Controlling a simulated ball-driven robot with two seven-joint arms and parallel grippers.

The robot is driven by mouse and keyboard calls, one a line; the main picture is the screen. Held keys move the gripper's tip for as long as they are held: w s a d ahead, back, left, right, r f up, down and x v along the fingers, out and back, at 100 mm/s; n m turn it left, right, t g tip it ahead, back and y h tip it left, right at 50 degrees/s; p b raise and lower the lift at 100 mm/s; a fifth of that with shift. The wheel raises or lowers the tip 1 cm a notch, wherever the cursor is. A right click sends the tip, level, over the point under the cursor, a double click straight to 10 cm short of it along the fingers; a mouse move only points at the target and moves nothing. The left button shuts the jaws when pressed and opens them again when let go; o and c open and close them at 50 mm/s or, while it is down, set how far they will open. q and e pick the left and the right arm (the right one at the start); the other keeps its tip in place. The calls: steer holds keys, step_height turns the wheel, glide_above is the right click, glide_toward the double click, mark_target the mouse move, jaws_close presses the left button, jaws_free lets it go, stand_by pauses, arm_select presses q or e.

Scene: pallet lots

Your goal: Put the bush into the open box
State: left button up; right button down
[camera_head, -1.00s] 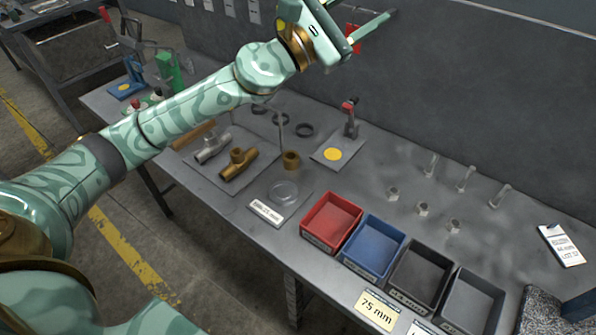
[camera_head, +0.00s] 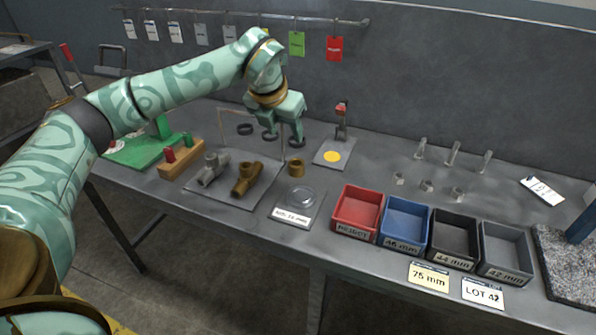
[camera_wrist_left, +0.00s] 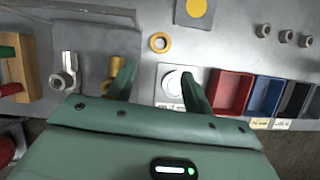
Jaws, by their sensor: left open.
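The bush (camera_head: 296,169), a short brass ring, stands on the grey bench right of the brass pipe fitting. It also shows in the left wrist view (camera_wrist_left: 159,43), beyond and between the fingers. My left gripper (camera_head: 283,132) is open and empty, pointing down above the bench; its spread fingers also show in the left wrist view (camera_wrist_left: 158,75). Open-topped boxes stand in a row on the right: red (camera_head: 339,220), blue (camera_head: 387,233), black (camera_head: 433,246) and grey (camera_head: 484,262). They look empty. My right gripper is out of view.
Steel (camera_head: 208,167) and brass (camera_head: 246,178) fittings lie on a plate to the left. A clear round dish (camera_head: 299,194) with a label lies before the bush. A toggle clamp (camera_head: 341,122) stands behind, beside several dark rings.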

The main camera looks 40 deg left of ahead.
arm_select(q)
steer(key=b, duration=0.2)
glide_toward(297, 163)
steer(key=x, duration=0.3)
steer(key=shift+w+a+f+b, duration=0.1)
steer(key=shift+w+f+b, duration=0.05)
steer(key=shift+f+b, duration=0.2)
steer(key=b+x, duration=0.2)
steer(key=shift+f, duration=0.35)
steer(key=b+x, duration=0.1)
steer(key=x, duration=0.1)
steer(key=shift+w+f, duration=0.25)
steer(key=shift+f, duration=0.05)
steer(key=shift+s+r, duration=0.1)
steer(key=shift+r, duration=0.1)
steer(key=c, duration=0.9)
steer(key=shift+c, duration=0.2)
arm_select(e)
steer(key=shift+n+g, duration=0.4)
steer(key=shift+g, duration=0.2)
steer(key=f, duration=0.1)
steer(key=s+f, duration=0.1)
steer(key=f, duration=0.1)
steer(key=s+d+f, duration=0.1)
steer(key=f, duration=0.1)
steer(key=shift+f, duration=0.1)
arm_select(q)
steer(key=shift+r, duration=0.15)
